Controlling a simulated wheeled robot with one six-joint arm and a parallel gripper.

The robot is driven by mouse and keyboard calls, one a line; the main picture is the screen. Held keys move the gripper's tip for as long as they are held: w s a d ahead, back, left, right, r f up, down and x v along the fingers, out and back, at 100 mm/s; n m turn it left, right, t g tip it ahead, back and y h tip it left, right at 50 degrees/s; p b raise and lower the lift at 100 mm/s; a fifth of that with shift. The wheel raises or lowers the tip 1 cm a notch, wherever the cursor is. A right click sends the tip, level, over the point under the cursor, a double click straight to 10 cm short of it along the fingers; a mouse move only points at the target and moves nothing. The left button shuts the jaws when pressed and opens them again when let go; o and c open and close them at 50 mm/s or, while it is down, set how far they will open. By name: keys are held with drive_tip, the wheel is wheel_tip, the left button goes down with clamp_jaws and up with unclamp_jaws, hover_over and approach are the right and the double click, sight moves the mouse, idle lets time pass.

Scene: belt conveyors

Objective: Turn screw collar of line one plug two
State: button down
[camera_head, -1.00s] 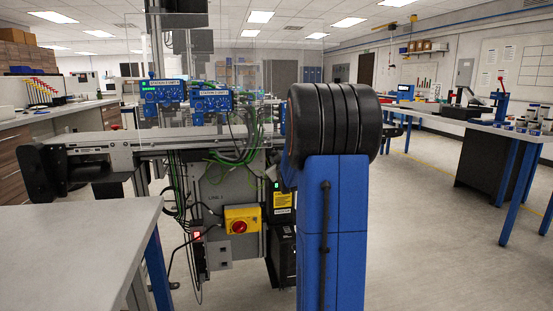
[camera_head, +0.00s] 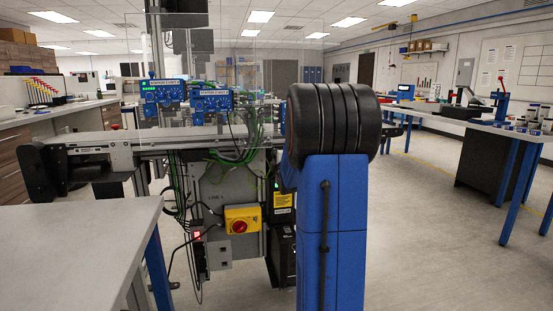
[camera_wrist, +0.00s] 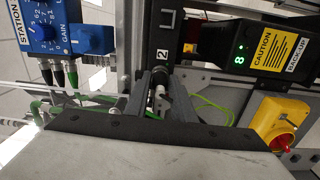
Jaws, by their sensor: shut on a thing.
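In the wrist view my gripper (camera_wrist: 158,84) is shut, its two grey fingers on either side of a small pale and dark plug collar (camera_wrist: 159,93). A black piece with the label "2" (camera_wrist: 163,53) sits just beyond the fingertips. The fingers hide much of the collar, and I cannot tell how far it is turned. In the head view my arm blocks the gripper and the plug. The grey line panel (camera_head: 222,205) there reads as line 1.
The wrist view shows a blue station box (camera_wrist: 93,39) with cables at left, a black backup unit (camera_wrist: 238,62) and a yellow box with a red knob (camera_wrist: 279,125) at right. Green cables (camera_wrist: 212,108) hang close by. A grey table (camera_head: 75,245) stands at lower left in the head view.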

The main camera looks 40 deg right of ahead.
drive_tip(key=n, duration=0.7)
drive_tip(key=shift+f, duration=0.1)
idle(0.5)
drive_tip(key=c, duration=1.5)
unclamp_jaws()
drive_tip(key=v, duration=1.7)
drive_tip(key=shift+s+a+f, duration=0.1)
drive_tip(key=shift+s+a, duration=0.05)
drive_tip(key=shift+a, duration=0.1)
